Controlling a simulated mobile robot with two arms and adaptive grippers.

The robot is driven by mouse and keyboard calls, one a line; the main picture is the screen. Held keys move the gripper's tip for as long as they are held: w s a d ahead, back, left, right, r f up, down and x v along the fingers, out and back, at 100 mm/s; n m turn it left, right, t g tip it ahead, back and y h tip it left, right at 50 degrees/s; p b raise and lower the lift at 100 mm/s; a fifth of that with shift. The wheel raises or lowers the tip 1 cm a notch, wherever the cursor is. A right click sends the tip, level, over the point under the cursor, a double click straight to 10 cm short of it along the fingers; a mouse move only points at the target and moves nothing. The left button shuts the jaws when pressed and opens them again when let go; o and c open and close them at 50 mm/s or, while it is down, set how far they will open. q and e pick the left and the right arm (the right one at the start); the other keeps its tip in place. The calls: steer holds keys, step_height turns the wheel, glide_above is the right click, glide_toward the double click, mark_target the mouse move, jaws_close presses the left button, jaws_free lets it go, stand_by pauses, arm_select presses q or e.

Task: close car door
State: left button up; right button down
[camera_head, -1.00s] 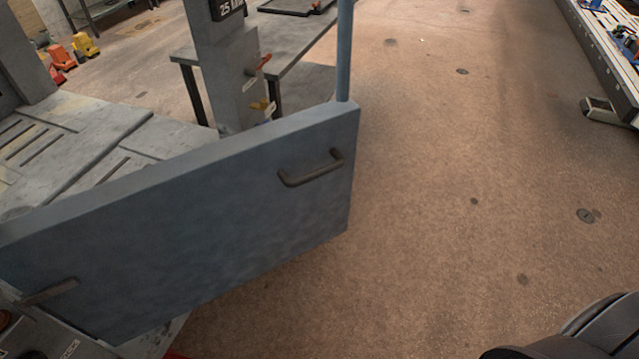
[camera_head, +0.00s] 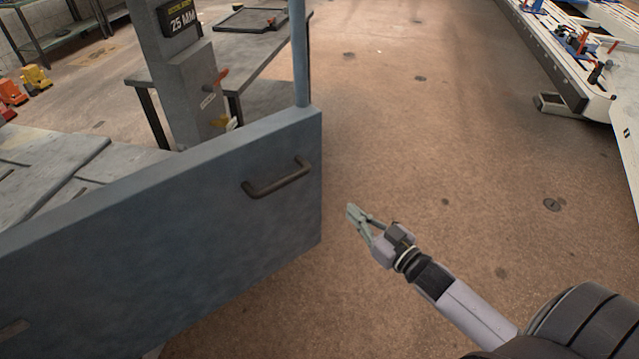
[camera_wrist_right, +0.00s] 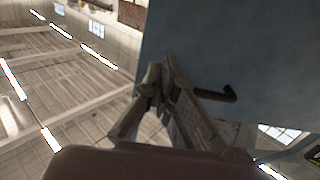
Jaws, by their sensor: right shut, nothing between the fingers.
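The blue-grey car door (camera_head: 200,230) stands ajar across the left half of the head view, with a dark bar handle (camera_head: 277,180) near its right upper edge. A thin blue post (camera_head: 300,55) rises at that edge. My right gripper (camera_head: 352,215) is shut and empty, to the right of the door's free edge and apart from it in the head view. In the right wrist view the gripper's fingers (camera_wrist_right: 155,88) point up toward the door (camera_wrist_right: 230,50), and the handle (camera_wrist_right: 222,94) shows beside them. My left gripper is out of view.
A grey column (camera_head: 180,75) with a 25 MM sign and a bench (camera_head: 250,50) stand behind the door. A long frame bench (camera_head: 550,50) runs along the upper right. Open brown floor (camera_head: 430,130) lies between them. Orange and yellow pieces (camera_head: 36,78) are at the far left.

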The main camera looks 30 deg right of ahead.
mark_target(313, 176)
steer(key=p+x, duration=0.2)
steer(key=x, duration=1)
steer(key=shift+w, duration=0.15)
steer(key=shift+w+a, duration=0.15)
steer(key=shift+w, duration=0.6)
